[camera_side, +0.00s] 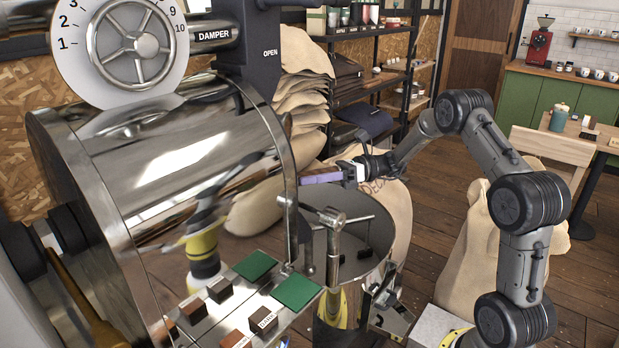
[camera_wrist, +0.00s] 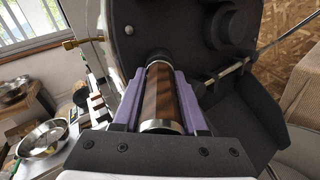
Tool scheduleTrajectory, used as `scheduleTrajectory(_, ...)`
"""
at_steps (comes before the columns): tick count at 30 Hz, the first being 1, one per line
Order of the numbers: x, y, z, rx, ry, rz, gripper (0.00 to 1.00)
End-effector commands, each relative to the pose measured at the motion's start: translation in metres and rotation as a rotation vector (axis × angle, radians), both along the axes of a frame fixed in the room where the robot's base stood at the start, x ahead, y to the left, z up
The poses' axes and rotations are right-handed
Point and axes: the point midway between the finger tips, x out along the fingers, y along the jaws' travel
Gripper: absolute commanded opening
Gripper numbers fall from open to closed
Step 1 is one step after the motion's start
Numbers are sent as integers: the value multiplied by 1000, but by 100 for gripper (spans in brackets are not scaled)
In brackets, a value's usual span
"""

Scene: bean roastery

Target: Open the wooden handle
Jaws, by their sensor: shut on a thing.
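The wooden handle (camera_wrist: 163,95) is a brown striped cylinder with metal ends, in the middle of the wrist view. It stands out from a dark round-cornered plate (camera_wrist: 207,40) on the roaster's front. My gripper (camera_wrist: 160,82) has one purple finger along each side of the handle and is shut on it. In the side view my gripper (camera_side: 322,177) reaches in from the right to the front edge of the steel roaster drum (camera_side: 190,160). The handle is mostly hidden there.
A round steel bin (camera_side: 350,205) with a stirring arm stands below my gripper. Control blocks and green pads (camera_side: 296,291) lie on the panel at the drum's front. A damper dial (camera_side: 135,45) is above. Burlap sacks (camera_side: 300,90) are stacked behind. Steel bowls (camera_wrist: 43,138) show at left in the wrist view.

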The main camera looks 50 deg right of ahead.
Motion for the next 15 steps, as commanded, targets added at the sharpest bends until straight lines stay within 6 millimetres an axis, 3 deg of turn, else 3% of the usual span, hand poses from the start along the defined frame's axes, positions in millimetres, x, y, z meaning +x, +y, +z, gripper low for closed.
scheduleTrajectory(9,-1,-3,0,1,0,-1,0)
scheduleTrajectory(15,-23,-39,0,0,0,-6,0)
